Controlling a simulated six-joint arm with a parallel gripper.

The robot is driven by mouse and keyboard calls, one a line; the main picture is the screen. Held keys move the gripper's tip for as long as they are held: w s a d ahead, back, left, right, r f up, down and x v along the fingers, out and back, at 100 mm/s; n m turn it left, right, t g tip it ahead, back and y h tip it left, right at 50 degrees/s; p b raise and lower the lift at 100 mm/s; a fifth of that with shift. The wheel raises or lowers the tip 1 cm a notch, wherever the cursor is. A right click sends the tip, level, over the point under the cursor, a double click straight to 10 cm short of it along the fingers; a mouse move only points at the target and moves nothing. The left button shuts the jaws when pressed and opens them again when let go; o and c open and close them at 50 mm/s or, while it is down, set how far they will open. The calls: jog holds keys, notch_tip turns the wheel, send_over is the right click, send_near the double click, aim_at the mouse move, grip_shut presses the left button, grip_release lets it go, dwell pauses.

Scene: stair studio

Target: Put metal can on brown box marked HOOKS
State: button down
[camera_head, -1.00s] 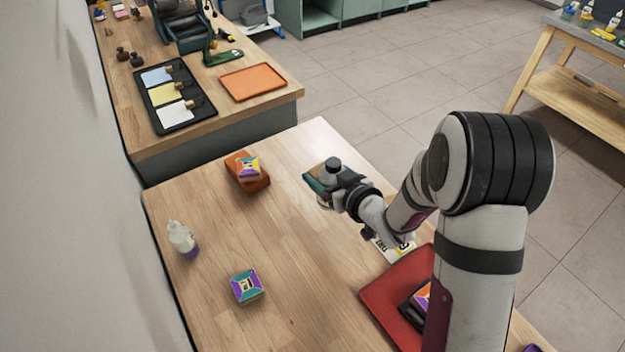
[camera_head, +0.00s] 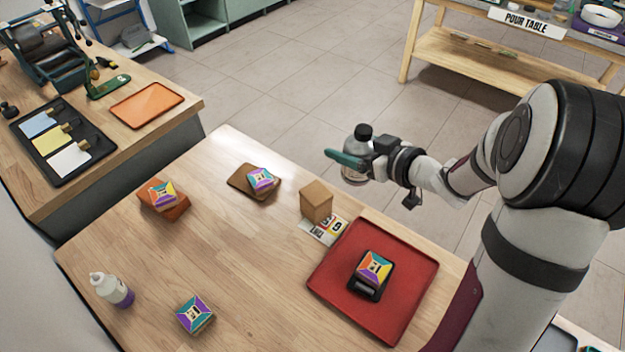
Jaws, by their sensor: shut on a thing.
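My gripper (camera_head: 360,160) is shut on the metal can (camera_head: 355,146), a greyish can with a black cap. The can is upright and raised, and appears beyond the brown box in the picture. A teal finger crosses its front and hides part of its body. The plain brown box (camera_head: 317,201) stands on the wooden table, below and left of the held can in the picture. I cannot read any HOOKS marking on the sides that show. The box top is bare.
A printed card (camera_head: 324,231) lies by the box. A red tray (camera_head: 408,279) holds a colourful box on a black device. More colourful boxes (camera_head: 260,179) (camera_head: 163,195) (camera_head: 195,314) and a white bottle (camera_head: 112,290) stand on the table. The table's middle is clear.

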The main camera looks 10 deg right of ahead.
jog(key=w+a+f, duration=0.1)
jog(key=a+f, duration=0.1)
jog(key=f, duration=0.1)
jog(key=w+a+f, duration=0.1)
jog(key=a+f, duration=0.2)
jog(key=w+a+f, duration=0.2)
jog(key=f, duration=0.1)
jog(key=shift+a+f, duration=0.1)
jog(key=shift+a, duration=0.3)
jog(key=shift+f, duration=0.1)
grip_release()
